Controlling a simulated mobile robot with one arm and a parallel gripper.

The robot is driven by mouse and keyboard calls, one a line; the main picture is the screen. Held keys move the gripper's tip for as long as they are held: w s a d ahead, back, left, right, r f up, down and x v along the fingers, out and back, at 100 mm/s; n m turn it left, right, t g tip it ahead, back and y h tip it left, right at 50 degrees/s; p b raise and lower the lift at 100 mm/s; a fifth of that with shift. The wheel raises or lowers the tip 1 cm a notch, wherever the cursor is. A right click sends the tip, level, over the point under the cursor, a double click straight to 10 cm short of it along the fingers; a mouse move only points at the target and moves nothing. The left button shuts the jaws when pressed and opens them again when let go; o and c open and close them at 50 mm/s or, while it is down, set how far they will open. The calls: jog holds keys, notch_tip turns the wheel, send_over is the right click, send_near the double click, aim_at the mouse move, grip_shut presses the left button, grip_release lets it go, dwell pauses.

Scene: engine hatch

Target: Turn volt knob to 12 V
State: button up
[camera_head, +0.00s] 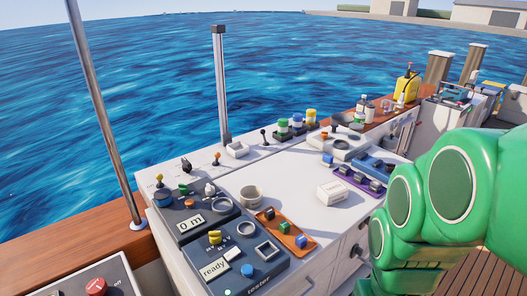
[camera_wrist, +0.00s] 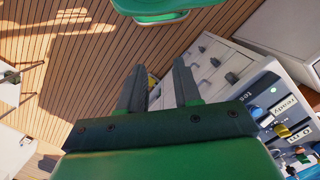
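The tester panel (camera_head: 228,283) is a dark blue box at the front left of the white counter. It has a yellow knob (camera_head: 215,237) with small marks around it, which I take for the volt knob; the marks are too small to read. The panel's display (camera_head: 213,269) reads "ready". The tester also shows sideways at the right edge of the wrist view (camera_wrist: 262,97). My gripper (camera_wrist: 159,66) is open and empty, with its two dark fingers apart. It is over the wooden deck beside the drawer cabinet, well away from the knob.
Behind the tester is another panel with a "0 m" display (camera_head: 190,223). An orange tray (camera_head: 287,232) with small blocks, a round cup (camera_head: 250,196) and a white box (camera_head: 331,192) stand on the counter. A metal pole (camera_head: 105,120) rises at the left. My green arm fills the right.

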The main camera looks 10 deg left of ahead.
jog(key=o, duration=0.5)
jog(key=w+a+n, duration=0.1)
jog(key=w, duration=0.1)
jog(key=w+a+n, duration=0.1)
jog(key=w, duration=0.2)
jog(key=w+a+r+n, duration=0.1)
jog(key=w, duration=0.2)
jog(key=shift+a+r+n, duration=0.1)
jog(key=shift+a+n, duration=0.2)
jog(key=shift+c, duration=0.2)
jog(key=n+t, duration=0.2)
jog(key=n, duration=1.2)
send_over(215, 232)
notch_tip(215, 232, down, 7)
jog(key=shift+s+d+r, duration=0.1)
jog(key=shift+s+d, duration=0.05)
jog(key=shift+a+f, duration=0.25)
jog(key=shift+f, duration=3.8)
jog(key=shift+c, duration=0.3)
jog(key=c, duration=1)
